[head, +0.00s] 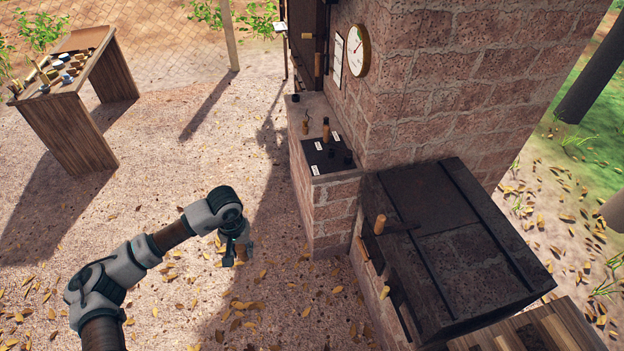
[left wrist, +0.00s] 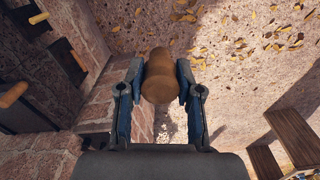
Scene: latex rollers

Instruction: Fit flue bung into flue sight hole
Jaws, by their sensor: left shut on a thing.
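My left gripper (head: 238,252) hangs over open ground in the head view, left of the brick structure and apart from it. In the left wrist view its two blue-grey fingers (left wrist: 158,98) are shut on a brown, rounded, cork-like plug, the flue bung (left wrist: 160,72). The bung sticks out beyond the fingers and touches nothing else that I can see. In the head view the bung is too small to make out clearly. I cannot pick out the flue sight hole in either view. My right gripper is not in view.
The brick structure (head: 430,80) carries a round gauge (head: 358,50). A brick ledge (head: 333,210) holds a dark labelled panel (head: 322,158) with knobs. A dark-topped firebox (head: 450,240) with a wooden-handled lever stands right. A wooden table (head: 75,130) stands far left. Leaf-strewn ground between is clear.

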